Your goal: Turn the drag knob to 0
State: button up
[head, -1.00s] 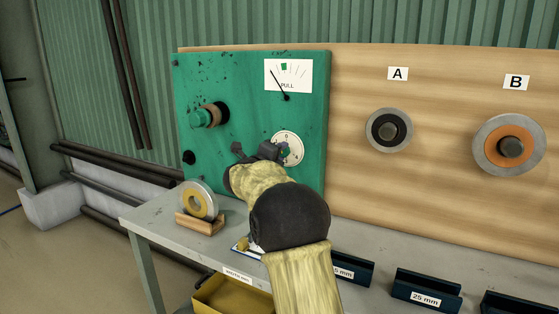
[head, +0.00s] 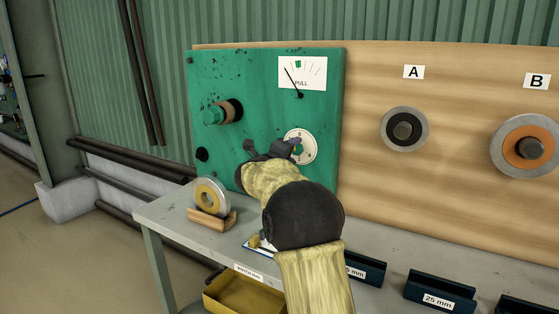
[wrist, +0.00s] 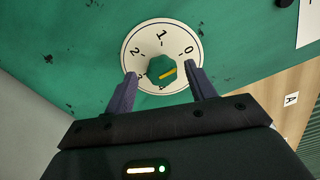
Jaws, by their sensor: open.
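My gripper (wrist: 162,76) is open, one finger on each side of the knob, with gaps showing on both sides. The left finger hides part of the dial's lower numbers. In the head view the dial (head: 309,150) is partly hidden by my gripper (head: 288,148).
The green panel (head: 270,80) also carries a pull gauge (head: 313,72) and a green-capped spindle (head: 214,115). A grey-yellow reel (head: 208,196) on a wooden stand sits on the bench below. Hubs A (head: 403,130) and B (head: 529,147) are on the wooden board to the right.

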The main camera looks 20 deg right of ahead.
jog(key=v, duration=1.7)
jog(key=shift+p, duration=0.3)
jog(key=shift+s, duration=0.1)
